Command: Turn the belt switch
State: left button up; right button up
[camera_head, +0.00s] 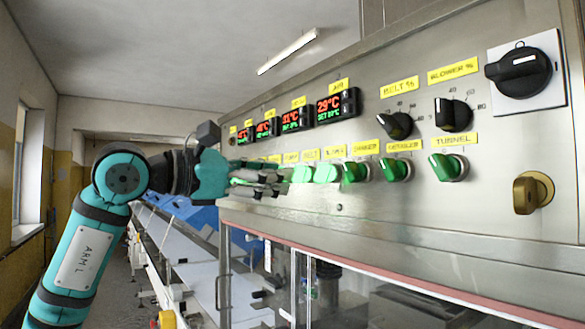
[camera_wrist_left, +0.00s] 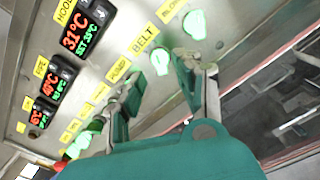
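The belt switch (camera_wrist_left: 160,61) is a bright green knob under a yellow BELT label (camera_wrist_left: 143,38) on the steel panel. My left gripper (camera_wrist_left: 161,72) is open, one finger on each side of the view of that knob. I cannot tell whether either finger touches it. In the head view, my left gripper (camera_head: 278,182) reaches along the panel from the left, its fingers close to the row of green knobs. The belt switch (camera_head: 301,174) shows there just past the fingertips, its label small. My right gripper is out of view.
Another bright green knob (camera_wrist_left: 195,25) sits beside the belt one. The tunnel knob (camera_head: 449,166), a black dial (camera_head: 453,113), a large black rotary switch (camera_head: 520,71) and a brass key lock (camera_head: 532,192) are further right. Clear windows (camera_head: 350,295) lie below the panel.

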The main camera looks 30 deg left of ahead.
aim_at(301, 174)
pick_arm(q)
jog(key=shift+p+x, duration=0.4)
jog(key=shift+x, duration=1.75)
jog(key=shift+c, duration=0.3)
grip_shut()
